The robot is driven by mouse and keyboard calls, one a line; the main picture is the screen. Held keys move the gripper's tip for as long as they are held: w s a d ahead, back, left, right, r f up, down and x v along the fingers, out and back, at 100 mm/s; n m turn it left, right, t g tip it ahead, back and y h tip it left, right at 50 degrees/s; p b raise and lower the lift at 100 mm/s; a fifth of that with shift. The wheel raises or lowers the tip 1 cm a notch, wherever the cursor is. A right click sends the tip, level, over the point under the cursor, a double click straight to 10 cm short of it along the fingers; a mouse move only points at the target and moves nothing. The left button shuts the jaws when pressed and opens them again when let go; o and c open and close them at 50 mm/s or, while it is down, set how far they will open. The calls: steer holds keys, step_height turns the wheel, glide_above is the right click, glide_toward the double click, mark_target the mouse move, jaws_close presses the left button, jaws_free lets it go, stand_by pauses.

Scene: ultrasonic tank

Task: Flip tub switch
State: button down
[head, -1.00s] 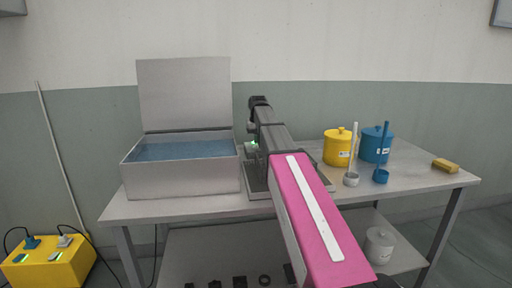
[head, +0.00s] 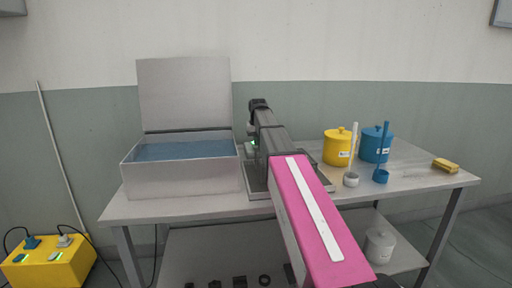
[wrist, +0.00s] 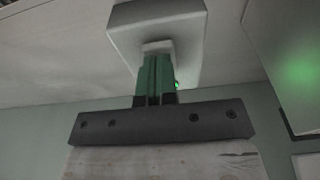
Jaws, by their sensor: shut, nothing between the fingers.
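The metal tub (head: 180,182) stands on the left of the table, lid raised, with blue liquid inside. In the wrist view my gripper (wrist: 156,58) has its green fingers together with nothing between them. Their tips are right at a small pale tab (wrist: 158,46) on a pale rounded housing (wrist: 185,22), which looks like the switch. I cannot tell whether they touch it. A small green light (wrist: 178,85) glows beside the fingers. A metal face (wrist: 290,45) at the right reflects green. In the head view my arm mostly hides the gripper and the switch.
A yellow pot (head: 336,150) and a blue pot (head: 372,148) stand right of my arm, with upright-handled tools before them. A yellow power box (head: 55,272) is on the floor at left. A white pot (head: 379,248) sits below.

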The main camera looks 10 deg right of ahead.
steer(key=shift+f, duration=0.5)
stand_by(0.3)
steer(key=shift+r, duration=3.55)
